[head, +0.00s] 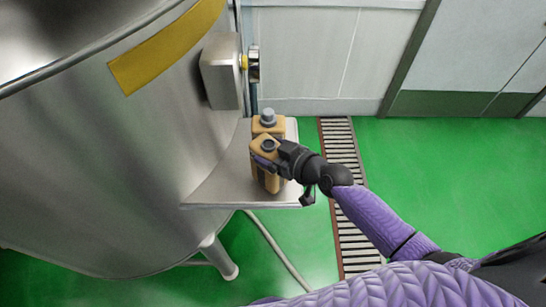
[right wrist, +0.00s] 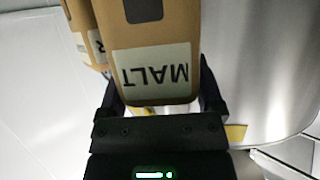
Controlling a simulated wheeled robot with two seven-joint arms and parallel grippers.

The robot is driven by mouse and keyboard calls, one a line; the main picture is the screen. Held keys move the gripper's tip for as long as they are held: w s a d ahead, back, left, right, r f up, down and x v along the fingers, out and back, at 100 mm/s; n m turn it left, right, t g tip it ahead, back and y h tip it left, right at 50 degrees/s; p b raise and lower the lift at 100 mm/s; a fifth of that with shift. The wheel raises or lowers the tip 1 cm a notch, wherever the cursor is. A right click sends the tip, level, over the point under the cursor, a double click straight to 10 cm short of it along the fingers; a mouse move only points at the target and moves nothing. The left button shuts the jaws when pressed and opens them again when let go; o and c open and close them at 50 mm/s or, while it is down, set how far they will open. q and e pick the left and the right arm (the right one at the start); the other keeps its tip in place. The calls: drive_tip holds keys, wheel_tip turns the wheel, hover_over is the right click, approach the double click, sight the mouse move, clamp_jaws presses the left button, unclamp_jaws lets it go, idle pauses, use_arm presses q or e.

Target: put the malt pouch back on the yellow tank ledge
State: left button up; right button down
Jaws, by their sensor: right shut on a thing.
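The malt pouch (head: 265,147) is tan with a dark cap; its MALT label reads upside down in the right wrist view (right wrist: 155,65). My right gripper (head: 272,162) is shut on it, with a finger on each side in the right wrist view (right wrist: 158,100). The pouch is roughly upright over the grey ledge (head: 222,188) of the steel tank (head: 140,165) with the yellow band (head: 165,47). I cannot tell whether its base touches the ledge. My left gripper is not in view.
A second tan pouch (head: 268,122) with a grey cap stands close behind, its label partly hidden in the right wrist view (right wrist: 84,35). A steel box (head: 221,72) is on the tank above the ledge. The ledge's left part is bare. A floor drain (head: 345,150) runs to the right.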

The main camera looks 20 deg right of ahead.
drive_tip(key=shift+f, duration=0.55)
drive_tip(key=shift+r, duration=0.15)
